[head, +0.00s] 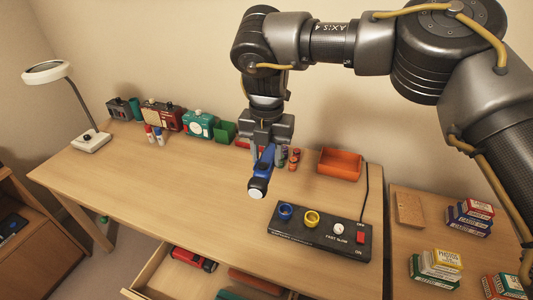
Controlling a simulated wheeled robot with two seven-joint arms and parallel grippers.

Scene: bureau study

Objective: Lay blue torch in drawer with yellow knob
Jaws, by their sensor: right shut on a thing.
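The blue torch (264,169) hangs tilted in my right gripper (267,147), above the desk top, with its pale lens end pointing down toward the viewer. My right gripper is shut on the torch's upper part. An open drawer (150,279) juts out below the desk's front edge, at the bottom of the view. A red torch-like thing (194,259) lies in it, with other things partly cut off by the frame. The drawer's knob is hidden, so I cannot see its colour. My left gripper is not in view.
A black control box (318,236) with blue and yellow rings stands at the desk's front right. An orange tray (340,163), small bottles, a green box (225,131) and radio-like boxes line the back. A lamp (90,141) stands left. The desk's left middle is clear.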

